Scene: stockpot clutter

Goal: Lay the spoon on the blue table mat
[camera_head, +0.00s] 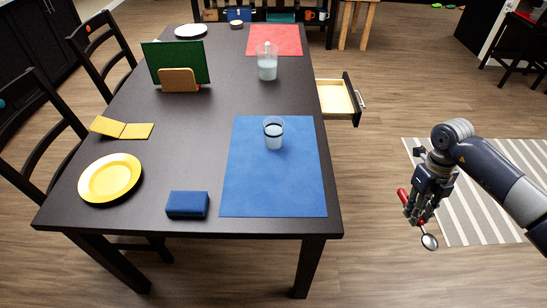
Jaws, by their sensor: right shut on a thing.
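The blue table mat (265,188) lies flat on the near right part of the dark table, with a glass of clear liquid (274,133) standing on its far half. My right gripper (417,212) is off the table's right side, over the floor. It is shut on the spoon (429,241), whose bowl hangs down below the fingers. A red piece (403,196), perhaps the spoon's handle, sticks out at the left of the fingers. The spoon is well apart from the mat. My left gripper is not in view.
A yellow plate (110,179), a blue box (187,204) and a yellow folded item (121,128) are left of the mat. A glass pitcher (267,62) stands beyond it, near a red mat (288,40). An open drawer (338,97) juts from the table's right side. The mat's near half is clear.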

